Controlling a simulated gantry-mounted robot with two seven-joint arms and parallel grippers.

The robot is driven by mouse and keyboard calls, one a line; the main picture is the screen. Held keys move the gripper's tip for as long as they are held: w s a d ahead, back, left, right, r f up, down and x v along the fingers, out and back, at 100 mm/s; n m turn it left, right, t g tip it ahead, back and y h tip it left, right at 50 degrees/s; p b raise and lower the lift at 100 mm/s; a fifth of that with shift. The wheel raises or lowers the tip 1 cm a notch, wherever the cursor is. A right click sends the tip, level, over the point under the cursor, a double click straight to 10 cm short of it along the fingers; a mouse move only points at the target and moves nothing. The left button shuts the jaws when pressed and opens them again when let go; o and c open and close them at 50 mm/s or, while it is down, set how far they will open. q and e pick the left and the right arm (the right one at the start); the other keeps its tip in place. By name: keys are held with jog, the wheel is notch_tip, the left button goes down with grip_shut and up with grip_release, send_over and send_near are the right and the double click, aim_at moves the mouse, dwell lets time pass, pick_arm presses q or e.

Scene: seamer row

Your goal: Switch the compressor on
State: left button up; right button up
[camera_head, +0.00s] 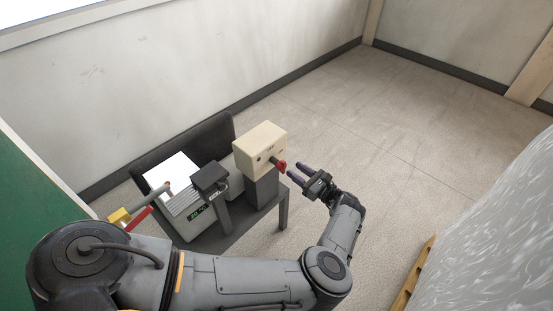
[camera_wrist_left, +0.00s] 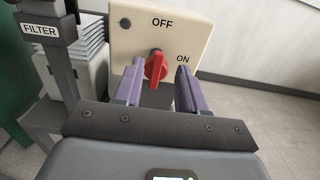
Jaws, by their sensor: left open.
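The compressor switch is a cream box (camera_head: 259,148) on a dark grey post, with a red rotary knob (camera_head: 281,166) on its face. In the left wrist view the box (camera_wrist_left: 210,33) is marked OFF at the top and ON at the right. The red knob (camera_wrist_left: 156,67) there stands roughly upright, towards OFF. My left gripper (camera_head: 296,172) is open and empty, its purple fingers pointing at the knob from just in front. In the left wrist view the knob shows between the two fingers; in the head view a small gap seems to separate them. My right gripper is out of view.
A post with a FILTER label (camera_wrist_left: 40,29) stands left of the switch. The floor (camera_head: 400,130) to the right is clear. A pale wrapped bulk (camera_head: 500,230) stands far right.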

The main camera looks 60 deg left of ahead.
aim_at(285, 164)
pick_arm(q)
jog(key=b+x, duration=0.1)
jog(key=x, duration=0.2)
jog(key=shift+s+a+f+b, duration=0.15)
jog(key=shift+a+f+b, duration=0.05)
jog(key=shift+a+b, duration=0.1)
jog(key=shift+r+x, duration=0.15)
jog(key=shift+x, duration=1.25)
jog(key=shift+r+x, duration=0.1)
jog(key=shift+x, duration=1.35)
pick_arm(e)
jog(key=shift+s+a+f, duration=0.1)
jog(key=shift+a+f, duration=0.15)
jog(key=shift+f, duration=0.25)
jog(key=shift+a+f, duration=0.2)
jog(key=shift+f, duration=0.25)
pick_arm(q)
grip_shut()
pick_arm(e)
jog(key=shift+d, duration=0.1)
